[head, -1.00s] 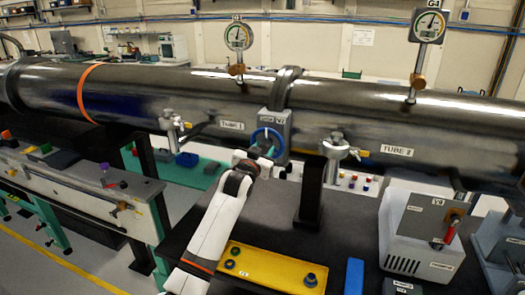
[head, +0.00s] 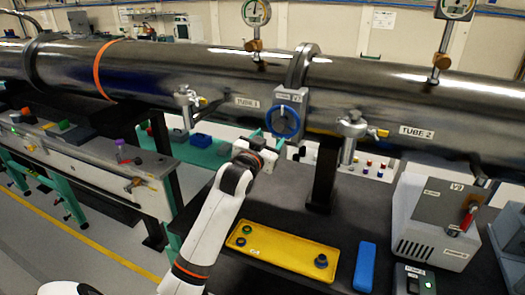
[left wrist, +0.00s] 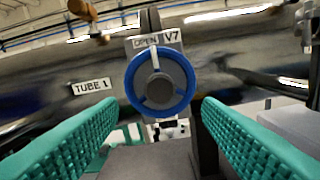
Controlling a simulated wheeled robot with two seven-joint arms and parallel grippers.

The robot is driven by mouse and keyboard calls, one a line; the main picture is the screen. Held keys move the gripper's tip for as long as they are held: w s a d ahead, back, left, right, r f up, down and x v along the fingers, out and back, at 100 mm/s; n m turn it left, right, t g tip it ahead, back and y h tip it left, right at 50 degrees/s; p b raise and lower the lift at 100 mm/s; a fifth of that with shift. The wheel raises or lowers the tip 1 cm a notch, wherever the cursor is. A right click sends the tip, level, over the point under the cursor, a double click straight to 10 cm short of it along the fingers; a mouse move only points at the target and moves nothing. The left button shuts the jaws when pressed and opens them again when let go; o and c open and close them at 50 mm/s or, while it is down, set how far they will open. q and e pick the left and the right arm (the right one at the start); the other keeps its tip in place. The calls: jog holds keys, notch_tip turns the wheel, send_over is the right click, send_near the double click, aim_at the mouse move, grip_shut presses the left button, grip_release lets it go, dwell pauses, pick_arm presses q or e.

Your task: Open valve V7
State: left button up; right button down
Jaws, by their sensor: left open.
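In the left wrist view the handwheel (left wrist: 160,82) faces me, with a grey hub. A white bar near its top points at the OPEN label (left wrist: 145,43), beside the V7 label (left wrist: 171,36). My left gripper (head: 268,140) is below and left of the wheel in the head view. Its green fingers (left wrist: 158,118) are open and empty, one either side of the wheel's lower part in the picture, seemingly short of it. My right gripper is not in view.
The pipe carries TUBE 1 (left wrist: 91,88) and TUBE 2 (head: 416,131) labels and metal fittings (head: 351,130) either side of the valve. Below are a yellow tray (head: 275,254), a blue block (head: 365,266) and a grey pump box (head: 435,225) at right.

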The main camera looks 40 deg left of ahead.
pick_arm(q)
jog(key=v, duration=0.4)
jog(key=shift+b, duration=0.3)
jog(key=shift+f, duration=0.1)
